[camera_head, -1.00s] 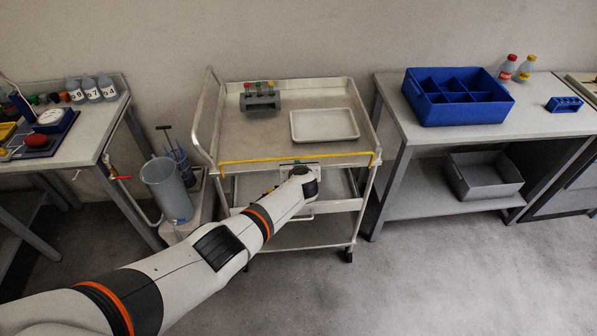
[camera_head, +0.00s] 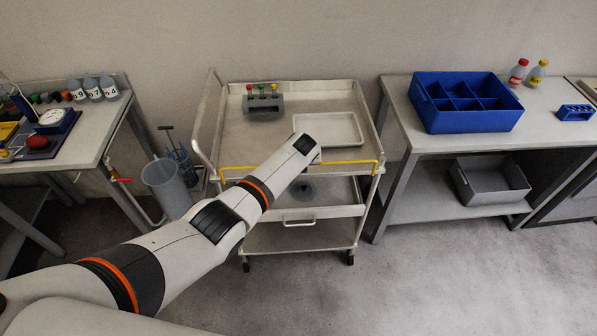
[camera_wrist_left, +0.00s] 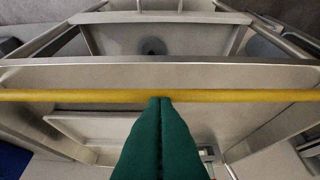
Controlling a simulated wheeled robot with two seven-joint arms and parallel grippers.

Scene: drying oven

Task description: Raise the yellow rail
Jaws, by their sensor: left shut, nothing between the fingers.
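In the left wrist view the rail (camera_wrist_left: 245,96) spans the whole width. My left gripper (camera_wrist_left: 161,100), with green fingers, is shut and empty. Its tips overlap the rail's middle in that view; I cannot tell whether they touch it. In the head view the fingers are hidden behind my wrist. My right gripper is not in view.
The trolley top (camera_head: 225,140) holds a white tray (camera_head: 330,129) and a rack of coloured-cap tubes (camera_head: 263,103). A dark round item (camera_head: 303,189) shows beneath. A bench with a blue crate (camera_head: 466,102) stands right, another bench left. Floor at front right is clear.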

